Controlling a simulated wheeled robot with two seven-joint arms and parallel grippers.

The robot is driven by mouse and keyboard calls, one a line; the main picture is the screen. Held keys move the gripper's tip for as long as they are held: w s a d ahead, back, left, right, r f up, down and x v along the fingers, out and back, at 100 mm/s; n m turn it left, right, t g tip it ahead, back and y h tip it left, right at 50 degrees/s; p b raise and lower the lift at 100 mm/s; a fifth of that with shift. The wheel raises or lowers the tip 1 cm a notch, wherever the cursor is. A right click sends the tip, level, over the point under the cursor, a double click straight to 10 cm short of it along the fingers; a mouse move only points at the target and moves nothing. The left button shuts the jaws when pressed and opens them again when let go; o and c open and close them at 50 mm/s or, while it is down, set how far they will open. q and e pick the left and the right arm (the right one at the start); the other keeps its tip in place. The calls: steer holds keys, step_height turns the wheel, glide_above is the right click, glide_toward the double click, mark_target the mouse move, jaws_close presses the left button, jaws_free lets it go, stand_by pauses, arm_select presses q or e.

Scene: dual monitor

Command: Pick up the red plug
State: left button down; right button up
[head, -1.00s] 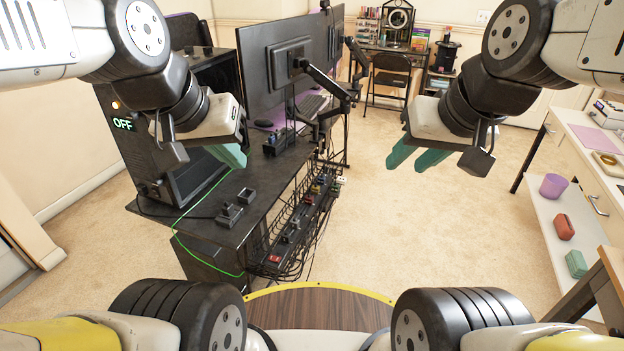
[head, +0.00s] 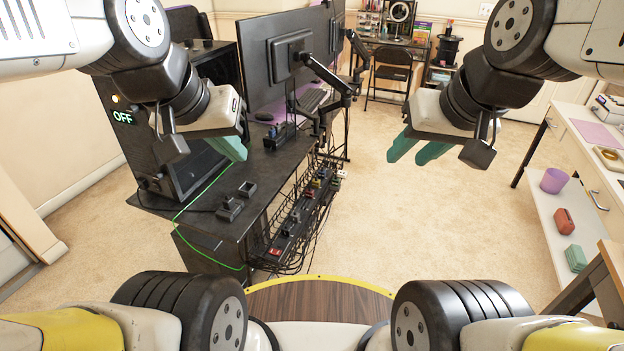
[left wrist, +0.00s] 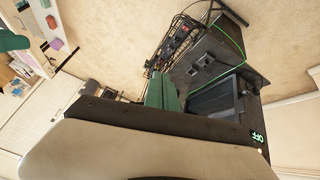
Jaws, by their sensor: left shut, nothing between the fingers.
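The red plug (head: 275,252) is a small red block at the near end of the black cable tray (head: 297,222) beside the desk. It looks seated in the tray's strip, with cables around it. In the left wrist view a small red spot (left wrist: 182,37) on the tray appears to be the same plug. My left gripper (head: 236,149) is shut and empty, above the desk and well apart from the plug. Its green fingers (left wrist: 162,92) also show in the left wrist view. My right gripper (head: 406,152) is open and empty over bare floor, right of the tray.
The black desk (head: 205,222) holds a PC tower marked OFF (head: 160,160), monitors on arms (head: 290,60) and small black blocks (head: 230,209). A green cable (head: 178,215) hangs over its edge. A white shelf unit (head: 535,190) stands right. Carpet between is clear.

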arm_select(q)
steer(key=c, duration=1.9)
jaws_free()
steer(key=shift+c, duration=0.2)
steer(key=o, duration=0.3)
steer(key=shift+w+r, duration=0.15)
steer(key=shift+w, duration=0.2)
steer(key=o, duration=0.7)
steer(key=w, duration=0.3)
steer(key=w+r, duration=0.1)
steer(key=w, duration=0.4)
steer(key=shift+w+d+r, duration=0.1)
steer(key=shift+w+r, duration=0.2)
steer(key=shift+w, duration=0.05)
steer(key=m+g, duration=0.2)
steer(key=m, duration=0.1)
glide_above(309, 191)
steer(key=s, duration=0.2)
step_height(309, 191, down, 50)
steer(key=shift+y, duration=0.3)
steer(key=shift+a+x, duration=0.15)
steer(key=shift+x, duration=1.15)
steer(key=shift+a+x, duration=0.2)
steer(key=shift+x, duration=1.05)
